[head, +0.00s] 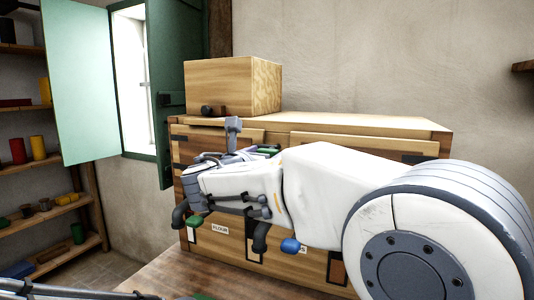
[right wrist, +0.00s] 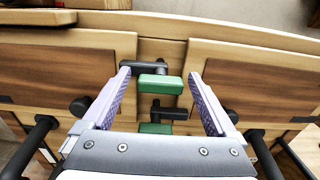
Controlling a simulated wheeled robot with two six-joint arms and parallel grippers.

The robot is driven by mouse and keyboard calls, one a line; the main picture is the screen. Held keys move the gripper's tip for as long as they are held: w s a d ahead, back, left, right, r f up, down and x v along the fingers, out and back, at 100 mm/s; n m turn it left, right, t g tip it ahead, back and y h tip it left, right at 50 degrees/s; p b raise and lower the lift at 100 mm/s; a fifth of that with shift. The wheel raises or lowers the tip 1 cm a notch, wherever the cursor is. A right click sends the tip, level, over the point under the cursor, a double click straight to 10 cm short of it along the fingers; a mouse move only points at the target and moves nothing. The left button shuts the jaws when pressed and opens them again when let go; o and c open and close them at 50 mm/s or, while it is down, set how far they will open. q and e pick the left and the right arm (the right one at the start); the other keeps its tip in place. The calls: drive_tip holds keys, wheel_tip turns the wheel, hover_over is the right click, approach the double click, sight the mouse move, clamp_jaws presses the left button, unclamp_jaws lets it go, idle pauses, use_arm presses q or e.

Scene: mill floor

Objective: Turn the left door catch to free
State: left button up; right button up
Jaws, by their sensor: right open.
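In the right wrist view, two dark catches with green grips sit one above the other on the strip between two wooden doors. The upper catch (right wrist: 160,85) has a dark bar reaching left, towards the left door (right wrist: 65,62); it looks like the left one. The lower catch (right wrist: 155,128) has its bar reaching right, towards the right door (right wrist: 262,85). My right gripper (right wrist: 160,74) is open, its fingers on either side of the upper grip with gaps. Whether it touches anything is unclear. In the head view my right arm hides the catches. My left gripper is not seen.
The doors belong to a wooden chest (head: 345,122) with a flour label (head: 220,229). A wooden box (head: 232,85) with a dark knob stands on top. A green shutter (head: 100,85) and shelves (head: 50,160) are at left. Dark bar handles (right wrist: 38,138) flank my gripper below.

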drive_tip(key=c, duration=1.4)
drive_tip(key=shift+o, duration=0.2)
drive_tip(key=shift+f+m+b, duration=0.2)
drive_tip(key=shift+m+b, duration=0.9)
drive_tip(key=shift+b, duration=0.15)
drive_tip(key=m+b, duration=0.4)
drive_tip(key=shift+m, duration=0.3)
drive_tip(key=m+b, duration=0.3)
drive_tip(key=m, duration=0.1)
drive_tip(key=shift+r+m+b, duration=0.1)
drive_tip(key=shift+m+b, duration=1)
drive_tip(key=shift+m, duration=0.4)
